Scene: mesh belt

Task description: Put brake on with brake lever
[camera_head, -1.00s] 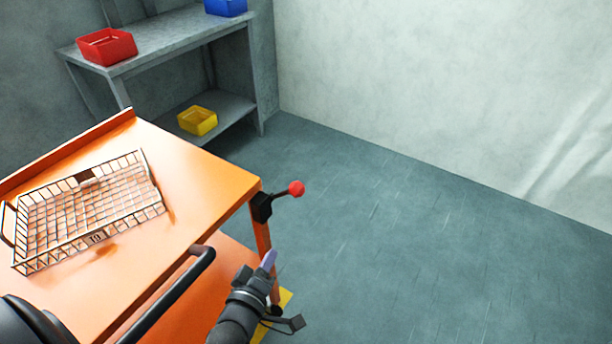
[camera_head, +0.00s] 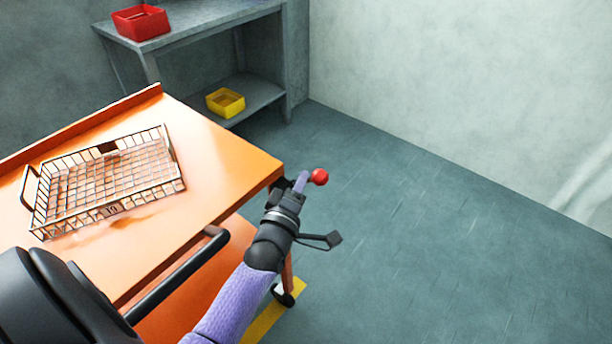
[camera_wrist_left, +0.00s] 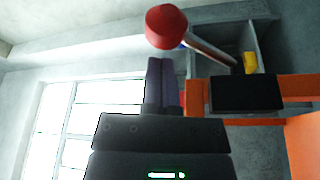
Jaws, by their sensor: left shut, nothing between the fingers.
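The brake lever's red ball knob (camera_head: 319,177) stands out from the right corner of the orange cart (camera_head: 228,172). In the left wrist view the red knob (camera_wrist_left: 166,27) sits on a grey rod that runs down to a black block (camera_wrist_left: 245,93) on the cart's orange frame. My left gripper (camera_head: 301,182) is shut and empty, with its purple fingers right by the knob in the head view. In the left wrist view the fingertips (camera_wrist_left: 160,62) point at the knob from just below it; I cannot tell whether they touch. My right gripper is not in view.
A wire basket (camera_head: 110,180) lies on the cart top. A black push handle (camera_head: 180,275) runs along the cart's near side. A grey shelf (camera_head: 200,22) holds a red bin (camera_head: 141,22) and a yellow bin (camera_head: 225,102). The floor on the right is clear.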

